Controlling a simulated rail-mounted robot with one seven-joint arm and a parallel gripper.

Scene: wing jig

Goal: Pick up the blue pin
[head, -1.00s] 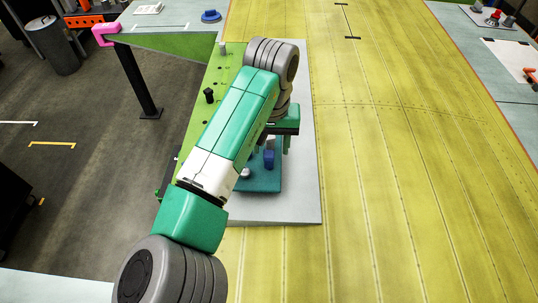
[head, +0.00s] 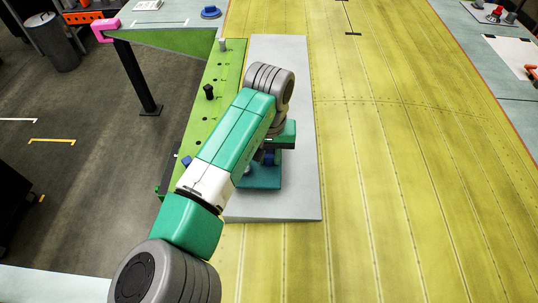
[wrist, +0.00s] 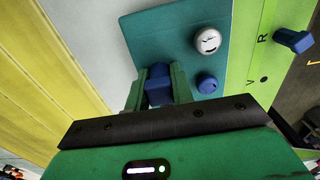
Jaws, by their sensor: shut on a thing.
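The blue pin (wrist: 158,90) is between the two green fingers of my gripper (wrist: 157,72) in the wrist view. The fingers are shut on it, low over the teal tray (wrist: 160,25). In the head view a bit of the blue pin (head: 269,157) shows under my gripper's green body, with the teal tray (head: 262,182) just below. Whether the pin still touches the tray is hidden. Another blue pin (wrist: 207,83) stands on the tray beside the fingers, with a silver-white pin (wrist: 208,41) farther up.
A further blue pin (wrist: 293,40) is on the green strip (wrist: 258,60) at right in the wrist view; it also shows in the head view (head: 187,161). A black pin (head: 209,91) and a grey pin (head: 222,45) stand on that strip. The yellow wing panel (head: 400,150) is clear.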

